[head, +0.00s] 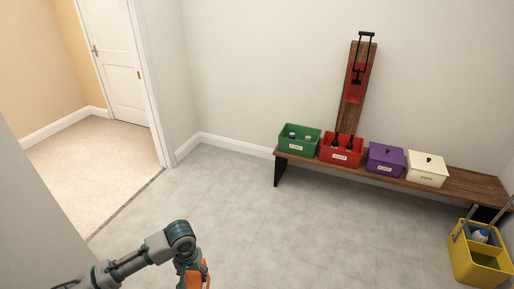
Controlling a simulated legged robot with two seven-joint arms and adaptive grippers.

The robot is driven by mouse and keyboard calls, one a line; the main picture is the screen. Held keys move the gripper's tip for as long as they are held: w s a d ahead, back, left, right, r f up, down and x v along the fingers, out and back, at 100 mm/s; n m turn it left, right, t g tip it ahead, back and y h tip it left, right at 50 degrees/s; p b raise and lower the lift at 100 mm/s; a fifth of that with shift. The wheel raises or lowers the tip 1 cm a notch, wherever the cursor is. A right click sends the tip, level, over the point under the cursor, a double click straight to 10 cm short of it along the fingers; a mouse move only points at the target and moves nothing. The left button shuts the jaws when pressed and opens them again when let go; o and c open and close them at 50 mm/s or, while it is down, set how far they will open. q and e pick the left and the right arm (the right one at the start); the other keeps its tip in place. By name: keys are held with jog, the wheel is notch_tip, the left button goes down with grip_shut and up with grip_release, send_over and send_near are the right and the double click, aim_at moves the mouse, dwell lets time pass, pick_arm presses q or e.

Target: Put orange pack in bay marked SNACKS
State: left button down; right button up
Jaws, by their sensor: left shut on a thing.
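My left gripper (188,278) is at the bottom edge of the head view, partly cut off by the frame. It is shut on the orange pack (205,272), of which only a small orange part shows beside the fingers. The rest of the pack is hidden or out of frame. No bay that I can read as SNACKS shows in this view. My right gripper is not in view.
A wooden bench (468,184) along the wall holds a green bin (297,148), a red bin (341,161) with bottles, a purple box (384,171) and a cream box (426,182). A yellow bucket (476,268) stands at right. Grey floor is clear; a doorway opens at left.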

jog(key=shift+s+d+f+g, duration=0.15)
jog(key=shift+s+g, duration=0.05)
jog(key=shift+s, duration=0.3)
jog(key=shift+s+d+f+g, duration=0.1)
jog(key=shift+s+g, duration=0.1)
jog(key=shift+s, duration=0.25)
